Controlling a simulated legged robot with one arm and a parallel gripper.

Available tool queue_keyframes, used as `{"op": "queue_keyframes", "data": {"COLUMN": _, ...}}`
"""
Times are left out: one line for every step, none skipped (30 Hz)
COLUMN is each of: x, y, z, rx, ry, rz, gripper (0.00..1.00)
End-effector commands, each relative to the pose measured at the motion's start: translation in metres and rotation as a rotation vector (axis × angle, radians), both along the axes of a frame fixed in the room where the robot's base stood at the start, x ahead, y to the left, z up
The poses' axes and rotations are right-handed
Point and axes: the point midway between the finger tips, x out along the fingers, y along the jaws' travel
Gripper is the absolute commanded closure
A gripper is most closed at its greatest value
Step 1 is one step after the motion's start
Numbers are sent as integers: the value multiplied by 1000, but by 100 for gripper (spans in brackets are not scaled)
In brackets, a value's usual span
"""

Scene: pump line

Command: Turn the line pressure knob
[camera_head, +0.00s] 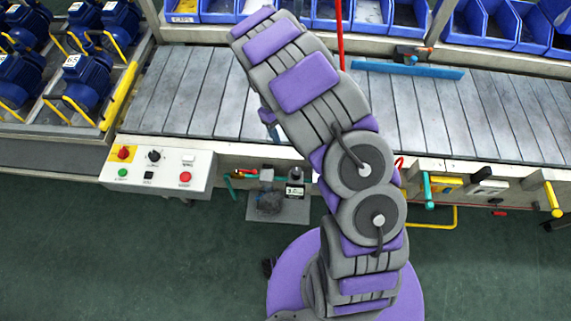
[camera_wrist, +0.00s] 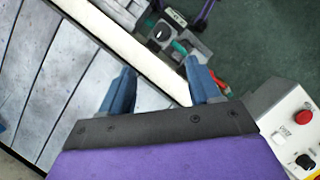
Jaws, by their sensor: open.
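My gripper (camera_wrist: 158,66) shows in the wrist view with its two blue fingers spread and nothing between them. It is over the conveyor's edge. In the head view my arm hides most of it. Beyond the fingertips, apart from them, a black round knob (camera_wrist: 160,33) with a pale mark sits on a grey unit below the conveyor edge. In the head view this unit (camera_head: 270,201) has a dark knob (camera_head: 296,172) above a small display. A second black knob (camera_head: 154,156) is on the white control panel; it also shows in the wrist view (camera_wrist: 306,161). No readable label names either knob.
The white control panel (camera_head: 198,173) also carries red and green buttons. The slatted conveyor (camera_head: 190,90) runs across the scene. Teal (camera_head: 427,190) and yellow (camera_head: 552,199) handles stick out along its front. Blue motors (camera_head: 85,80) stand at left.

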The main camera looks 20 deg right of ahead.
Motion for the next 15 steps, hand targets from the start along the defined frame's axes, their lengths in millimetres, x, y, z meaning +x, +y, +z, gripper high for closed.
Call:
{"op": "queue_keyframes", "data": {"x": 0, "y": 1, "z": -3, "rx": 1, "ry": 3, "rz": 2, "gripper": 38}}
{"op": "queue_keyframes", "data": {"x": -1, "y": 2, "z": -5, "rx": 0, "ry": 3, "rz": 4, "gripper": 38}}
{"op": "queue_keyframes", "data": {"x": -2, "y": 3, "z": -8, "rx": -2, "ry": 5, "rz": 4, "gripper": 38}}
{"op": "queue_keyframes", "data": {"x": -3, "y": 4, "z": -11, "rx": -4, "ry": 4, "rz": 4, "gripper": 38}}
{"op": "queue_keyframes", "data": {"x": -4, "y": 5, "z": -14, "rx": -7, "ry": 5, "rz": 5, "gripper": 38}}
{"op": "queue_keyframes", "data": {"x": -6, "y": 6, "z": -19, "rx": -11, "ry": 6, "rz": 5, "gripper": 38}}
{"op": "queue_keyframes", "data": {"x": -8, "y": 7, "z": -24, "rx": -13, "ry": 7, "rz": 4, "gripper": 38}}
{"op": "queue_keyframes", "data": {"x": -9, "y": 7, "z": -29, "rx": -15, "ry": 6, "rz": 3, "gripper": 38}}
{"op": "queue_keyframes", "data": {"x": -11, "y": 7, "z": -36, "rx": -15, "ry": 5, "rz": 3, "gripper": 38}}
{"op": "queue_keyframes", "data": {"x": -13, "y": 7, "z": -42, "rx": -16, "ry": 4, "rz": 3, "gripper": 38}}
{"op": "queue_keyframes", "data": {"x": -15, "y": 6, "z": -47, "rx": -17, "ry": 5, "rz": 3, "gripper": 38}}
{"op": "queue_keyframes", "data": {"x": -18, "y": 5, "z": -55, "rx": -19, "ry": 6, "rz": 3, "gripper": 38}}
{"op": "queue_keyframes", "data": {"x": -20, "y": 4, "z": -60, "rx": -19, "ry": 6, "rz": 3, "gripper": 38}}
{"op": "queue_keyframes", "data": {"x": -21, "y": 3, "z": -66, "rx": -17, "ry": 5, "rz": 4, "gripper": 38}}
{"op": "queue_keyframes", "data": {"x": -24, "y": 0, "z": -74, "rx": -16, "ry": 4, "rz": 4, "gripper": 38}}
